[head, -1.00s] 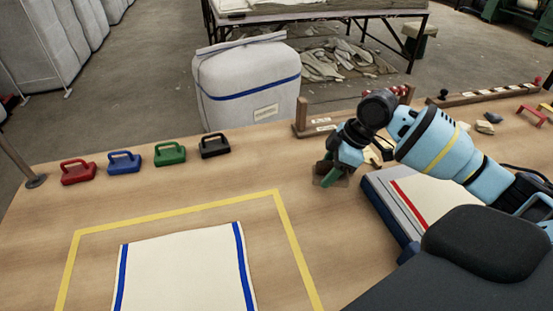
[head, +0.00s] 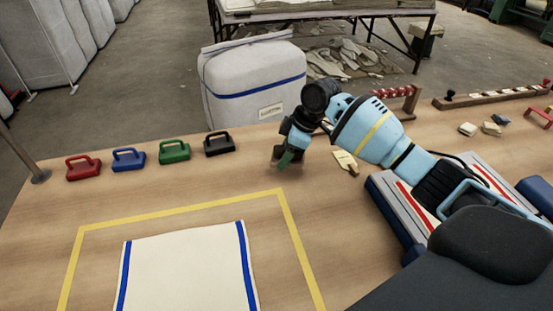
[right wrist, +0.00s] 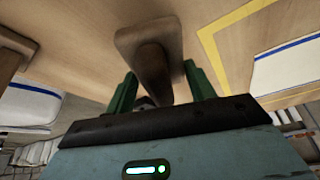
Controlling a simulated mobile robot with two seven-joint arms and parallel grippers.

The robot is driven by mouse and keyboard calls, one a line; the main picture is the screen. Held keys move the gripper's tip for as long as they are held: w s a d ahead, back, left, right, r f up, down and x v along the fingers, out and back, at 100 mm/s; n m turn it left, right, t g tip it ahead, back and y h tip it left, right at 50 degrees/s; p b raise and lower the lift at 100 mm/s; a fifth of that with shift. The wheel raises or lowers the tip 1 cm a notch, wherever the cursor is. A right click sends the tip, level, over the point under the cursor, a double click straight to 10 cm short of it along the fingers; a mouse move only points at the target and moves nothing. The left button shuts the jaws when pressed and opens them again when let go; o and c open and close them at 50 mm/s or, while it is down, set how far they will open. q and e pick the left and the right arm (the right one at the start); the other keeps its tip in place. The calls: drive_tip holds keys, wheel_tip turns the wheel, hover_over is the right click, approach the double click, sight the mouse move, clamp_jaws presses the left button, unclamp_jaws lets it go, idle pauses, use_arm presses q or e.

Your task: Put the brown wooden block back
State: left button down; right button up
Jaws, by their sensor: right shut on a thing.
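The brown wooden block (right wrist: 148,42) shows in the right wrist view, with a narrower grip part reaching down between the two green fingers. My right gripper (right wrist: 160,92) is shut on this grip part. In the head view my right gripper (head: 287,158) is low over the table, to the right of the black handled block. The brown block is mostly hidden there by the gripper, and I cannot tell whether it touches the table. My left gripper is not in view.
Red (head: 83,168), blue (head: 128,160), green (head: 174,152) and black (head: 219,144) handled blocks stand in a row. A white cloth (head: 188,270) with blue stripes lies inside a yellow outline (head: 180,217). A cream tag (head: 346,162) lies right of my gripper.

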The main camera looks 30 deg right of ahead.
sight(277, 159)
drive_tip(key=shift+w+a, duration=0.45)
drive_tip(key=shift+w, duration=0.4)
drive_tip(key=shift+a, duration=0.1)
drive_tip(key=shift+w+a, duration=0.15)
drive_tip(key=shift+w, duration=0.2)
drive_tip(key=shift+f, duration=1.8)
drive_tip(key=o, duration=1)
drive_tip(key=shift+f, duration=0.15)
drive_tip(key=shift+c, duration=0.2)
drive_tip(key=p+v, duration=0.1)
drive_tip(key=v, duration=1.1)
